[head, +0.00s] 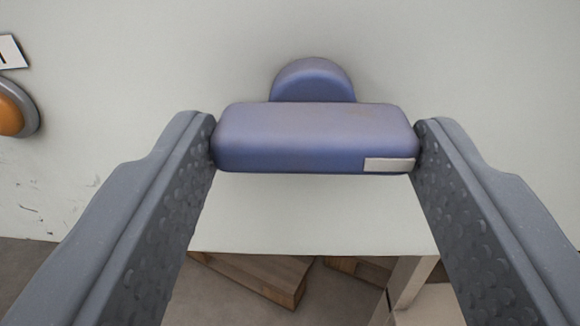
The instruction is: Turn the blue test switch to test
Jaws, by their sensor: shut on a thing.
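The blue test switch (300,132) is in the middle of the head view, mounted on a pale panel. Its bar handle lies level across the picture, with a rounded blue hub (312,82) behind it. A light grey mark (389,165) is on the lower right of the bar's front face. My gripper (316,142) has one finger at each end of the bar and is shut on it. The fingertips touch the bar's left and right ends. No test label or position marking for the switch shows.
An orange button (12,112) in a grey ring is on the panel at the left edge, below a partly cut-off white label (10,52). The pale panel (480,60) is otherwise bare around the switch. Wooden blocks (262,277) lie on the floor below.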

